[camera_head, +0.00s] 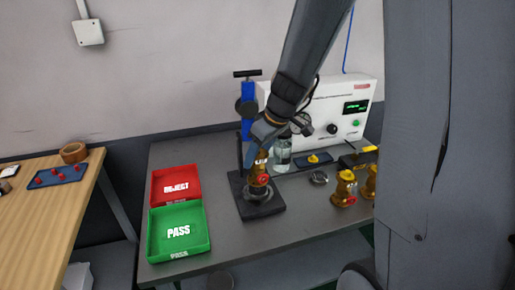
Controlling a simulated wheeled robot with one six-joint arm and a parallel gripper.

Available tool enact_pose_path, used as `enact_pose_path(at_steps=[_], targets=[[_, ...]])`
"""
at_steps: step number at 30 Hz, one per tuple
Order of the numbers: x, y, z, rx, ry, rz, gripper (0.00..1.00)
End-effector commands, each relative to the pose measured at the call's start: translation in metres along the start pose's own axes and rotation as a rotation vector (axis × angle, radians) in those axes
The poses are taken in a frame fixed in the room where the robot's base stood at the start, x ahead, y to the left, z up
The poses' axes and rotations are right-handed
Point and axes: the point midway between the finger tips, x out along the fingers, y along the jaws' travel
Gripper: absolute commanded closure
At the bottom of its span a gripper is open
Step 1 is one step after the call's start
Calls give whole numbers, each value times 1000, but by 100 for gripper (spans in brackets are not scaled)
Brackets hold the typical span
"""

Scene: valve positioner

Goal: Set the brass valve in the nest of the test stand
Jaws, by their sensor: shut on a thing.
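A brass valve (257,188) with a red mark on its side stands upright over the round metal nest (262,205) of the test stand (243,214), a dark base plate with a blue clamp column behind it. My gripper (260,160) comes down from above and is shut on the upper part of the valve. The valve's lower end is at the nest; I cannot tell whether it is fully seated. My fingers hide part of the valve's top.
A red REJECT tray (176,185) and a green PASS tray (179,232) lie left on the grey table. Other brass valves (345,190) stand at right, beside a small metal ring (319,178). A white tester (340,108) and a clear jar (280,158) stand behind.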

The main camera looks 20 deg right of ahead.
Motion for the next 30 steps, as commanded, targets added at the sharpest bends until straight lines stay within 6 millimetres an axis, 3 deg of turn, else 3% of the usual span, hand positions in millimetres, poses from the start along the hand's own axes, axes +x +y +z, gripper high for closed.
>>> enact_pose_path(at_steps=[8,24,25,27,30], targets=[[28,-1,10,-1,0,-2,100],[32,0,12,-2,1,0,100],[32,-1,13,-2,-1,-2,43],[32,-1,13,-1,-1,-2,31],[32,-1,13,-1,-1,-2,29]])
